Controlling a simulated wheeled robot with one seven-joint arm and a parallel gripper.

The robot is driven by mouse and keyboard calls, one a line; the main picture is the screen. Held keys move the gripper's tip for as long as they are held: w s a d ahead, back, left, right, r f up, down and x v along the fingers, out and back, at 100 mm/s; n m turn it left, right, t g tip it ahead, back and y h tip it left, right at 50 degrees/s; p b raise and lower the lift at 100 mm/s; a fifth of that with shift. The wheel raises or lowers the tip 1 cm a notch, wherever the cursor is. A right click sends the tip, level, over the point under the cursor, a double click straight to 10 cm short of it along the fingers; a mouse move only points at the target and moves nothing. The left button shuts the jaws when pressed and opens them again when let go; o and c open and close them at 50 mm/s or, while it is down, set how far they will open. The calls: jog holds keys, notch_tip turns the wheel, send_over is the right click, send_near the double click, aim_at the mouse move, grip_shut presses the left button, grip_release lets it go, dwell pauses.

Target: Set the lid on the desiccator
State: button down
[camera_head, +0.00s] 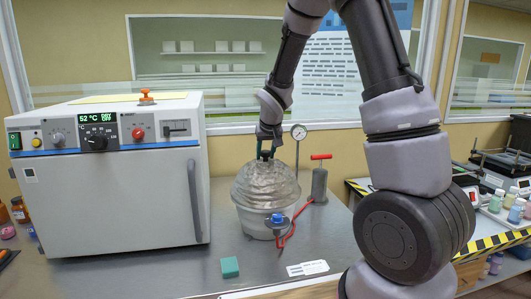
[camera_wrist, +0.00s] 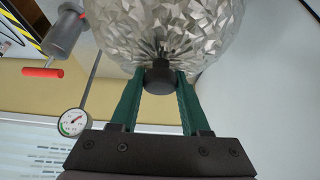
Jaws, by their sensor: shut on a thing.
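The desiccator (camera_head: 262,222) stands on the grey bench in the middle of the head view. Its clear, faceted dome lid (camera_head: 265,184) is over the body; whether it rests fully on the rim I cannot tell. My gripper (camera_head: 266,154) is above the lid, pointing down. In the wrist view the green fingers of my gripper (camera_wrist: 160,80) are shut on the dark knob (camera_wrist: 160,76) of the lid (camera_wrist: 165,30). The desiccator body is hidden behind the lid in the wrist view.
An oven (camera_head: 110,190) stands close on the left. A hand pump (camera_head: 319,183) with a red handle and a gauge (camera_head: 299,132) are close behind on the right. A blue-topped valve (camera_head: 277,219) with a red hose is at the desiccator's front. A green block (camera_head: 230,267) lies in front.

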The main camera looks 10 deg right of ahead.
jog(key=shift+c, duration=1.5)
grip_release()
jog(key=shift+f, duration=0.1)
